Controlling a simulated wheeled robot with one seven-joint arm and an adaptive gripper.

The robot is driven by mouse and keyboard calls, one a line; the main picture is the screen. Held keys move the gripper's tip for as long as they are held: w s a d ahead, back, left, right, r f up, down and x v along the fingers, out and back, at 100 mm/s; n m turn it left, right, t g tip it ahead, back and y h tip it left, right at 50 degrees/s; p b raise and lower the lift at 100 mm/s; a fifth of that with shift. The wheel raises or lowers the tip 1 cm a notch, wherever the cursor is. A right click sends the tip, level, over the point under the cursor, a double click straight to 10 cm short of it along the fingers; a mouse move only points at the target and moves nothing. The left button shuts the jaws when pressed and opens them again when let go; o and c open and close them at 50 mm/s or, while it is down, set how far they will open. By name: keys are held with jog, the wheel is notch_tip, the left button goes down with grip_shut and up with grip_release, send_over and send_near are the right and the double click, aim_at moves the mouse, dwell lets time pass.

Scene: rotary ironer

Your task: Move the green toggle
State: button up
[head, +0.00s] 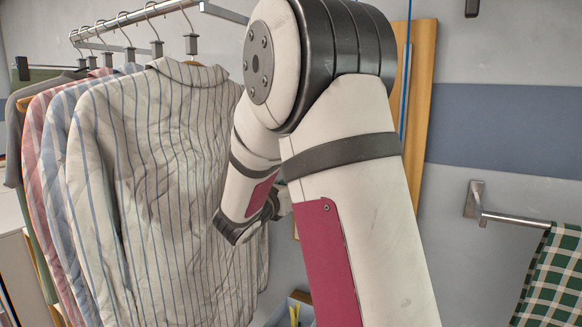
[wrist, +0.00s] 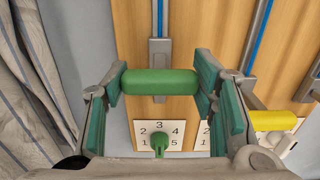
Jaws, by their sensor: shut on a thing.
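A thick green bar (wrist: 158,82) lies level across the middle of the wrist view, in front of a metal rail with a blue strip. My gripper (wrist: 162,80) is shut on this bar, with one green-padded finger at each end. Below the bar is a small green knob (wrist: 159,144) on a white plate numbered 1 to 5, its pointer up toward 3. I cannot tell from the shapes which green part is the toggle. In the head view my arm hides the bar and the knob.
A yellow bar (wrist: 273,120) sits lower right, beside my right finger, by a second rail. A wooden board (wrist: 190,30) backs both rails. Striped shirts (head: 165,180) hang close on the left. A checked towel (head: 552,275) hangs from a metal bar at right.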

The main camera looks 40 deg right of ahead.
notch_tip(320, 180, down, 5)
jog(key=shift+f+b, duration=0.15)
jog(key=shift+b, duration=0.75)
jog(key=shift+s, duration=0.1)
jog(key=o, duration=1.7)
jog(key=shift+a, duration=0.1)
jog(key=v, duration=1.1)
jog(key=shift+s+a, duration=0.1)
jog(key=shift+a, duration=0.25)
